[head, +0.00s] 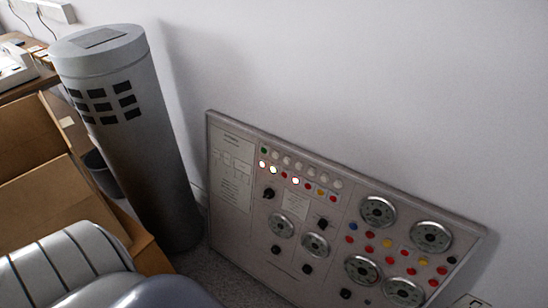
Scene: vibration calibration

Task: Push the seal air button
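A grey control panel (240,240) leans at the foot of the white wall, tilted in the head view. Two slanted rows of small buttons or lamps (286,160) run near its top, with a green one (264,150) at the left end. Some in the lower row glow, such as a bright one (295,181). Blue (353,226), red (370,234) and yellow (387,243) buttons sit among the round dials (378,212) at right. The labels are too small to read, so I cannot tell which is the seal air button. Neither gripper is in view.
A tall grey cylinder (150,150) with dark slots stands left of the panel. Open cardboard boxes (30,140) and a desk (35,72) are at far left. A dark bin (98,172) stands behind the boxes. The wall above the panel is bare.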

